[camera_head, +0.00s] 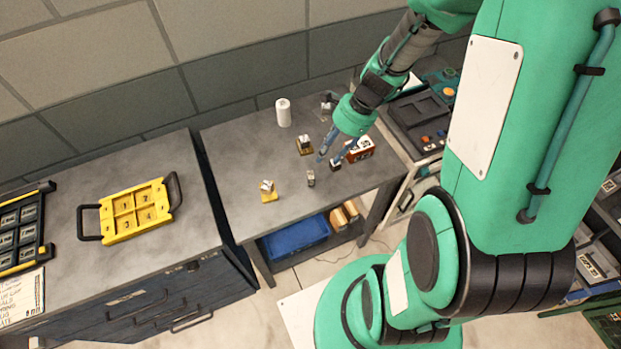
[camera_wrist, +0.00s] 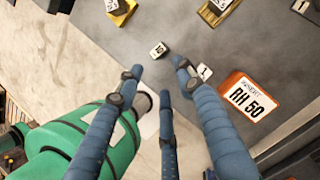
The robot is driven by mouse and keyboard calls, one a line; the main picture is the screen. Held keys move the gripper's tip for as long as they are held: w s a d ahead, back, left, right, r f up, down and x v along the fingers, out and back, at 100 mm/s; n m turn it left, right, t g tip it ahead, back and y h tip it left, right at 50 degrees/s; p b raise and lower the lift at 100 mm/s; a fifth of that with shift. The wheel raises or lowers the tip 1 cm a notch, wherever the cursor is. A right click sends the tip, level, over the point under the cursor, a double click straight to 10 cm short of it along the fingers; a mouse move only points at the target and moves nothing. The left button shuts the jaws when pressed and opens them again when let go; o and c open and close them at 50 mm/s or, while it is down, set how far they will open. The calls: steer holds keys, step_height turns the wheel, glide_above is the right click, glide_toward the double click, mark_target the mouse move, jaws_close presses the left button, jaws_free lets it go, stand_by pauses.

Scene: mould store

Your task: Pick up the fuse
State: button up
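Several small pieces stand on the grey bench, and I cannot tell for certain which is the fuse. A small grey block with a pale top (camera_head: 311,178) stands alone near the bench's front. In the wrist view a small block with a white marked top (camera_wrist: 157,50) lies just beyond my fingertips. My gripper (camera_head: 329,157) has blue fingers pointing down over the bench. In the wrist view my gripper (camera_wrist: 158,76) has its fingers spread, with nothing between them. The fingers look apart from the block.
An orange box marked RH 50 (camera_wrist: 250,97) stands close to my gripper, with a small dark piece (camera_head: 336,165) beside it. A yellow-based piece (camera_head: 268,196), a brass-coloured one (camera_head: 304,147) and a white roll (camera_head: 283,112) stand around. The left bench holds a yellow tray (camera_head: 107,222).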

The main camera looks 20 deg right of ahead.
mark_target(312, 175)
steer(key=b+x, duration=0.2)
steer(key=x, duration=0.5)
steer(key=shift+a+f, duration=0.1)
steer(key=shift+f, duration=0.15)
steer(key=shift+b+x, duration=1.05)
steer(key=shift+x, duration=1.6)
steer(key=shift+c, duration=0.5)
jaws_close()
